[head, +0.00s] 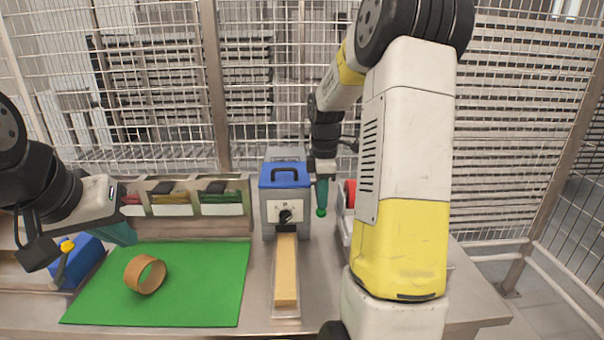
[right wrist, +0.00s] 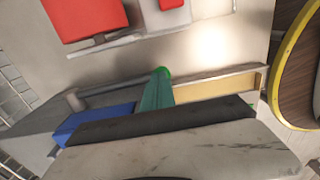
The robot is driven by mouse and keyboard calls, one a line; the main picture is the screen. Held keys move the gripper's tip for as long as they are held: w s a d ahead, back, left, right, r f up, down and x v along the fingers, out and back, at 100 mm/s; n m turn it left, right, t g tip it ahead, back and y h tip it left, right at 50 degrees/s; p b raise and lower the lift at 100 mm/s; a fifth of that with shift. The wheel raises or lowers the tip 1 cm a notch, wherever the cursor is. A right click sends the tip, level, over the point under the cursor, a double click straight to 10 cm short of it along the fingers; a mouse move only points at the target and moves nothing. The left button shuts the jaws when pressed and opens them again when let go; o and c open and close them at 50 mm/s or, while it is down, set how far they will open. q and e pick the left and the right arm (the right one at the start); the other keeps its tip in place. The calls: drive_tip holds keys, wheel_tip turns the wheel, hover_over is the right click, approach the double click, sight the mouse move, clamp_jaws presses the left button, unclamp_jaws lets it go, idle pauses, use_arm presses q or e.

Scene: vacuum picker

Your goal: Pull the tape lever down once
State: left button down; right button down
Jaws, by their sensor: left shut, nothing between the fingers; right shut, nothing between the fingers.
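The tape machine (head: 285,180) is a grey box with a blue top, a black handle and a front dial. A tan tape strip (head: 286,270) runs out from it toward the front in a narrow tray. My right gripper (head: 321,200) is shut, with its teal fingers pointing down just right of the machine. Contact is not clear. My left gripper (head: 122,236) is shut and empty, over the left side of the bench.
A green mat (head: 205,290) holds a brown tape ring (head: 145,274). Bins (head: 172,200) stand behind it, and a blue box (head: 78,262) is at the left. A red-topped device (head: 350,190) stands close right of my right gripper. Wire fencing closes off the back.

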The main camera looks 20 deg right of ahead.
drive_tip(key=shift+s+r, duration=0.1)
drive_tip(key=shift+r, duration=0.8)
wheel_tip(320, 180, up, 7)
drive_tip(key=w, duration=0.3)
drive_tip(key=shift+d+r, duration=0.15)
drive_tip(key=shift+d, duration=0.2)
wheel_tip(320, 180, up, 6)
idle(1.2)
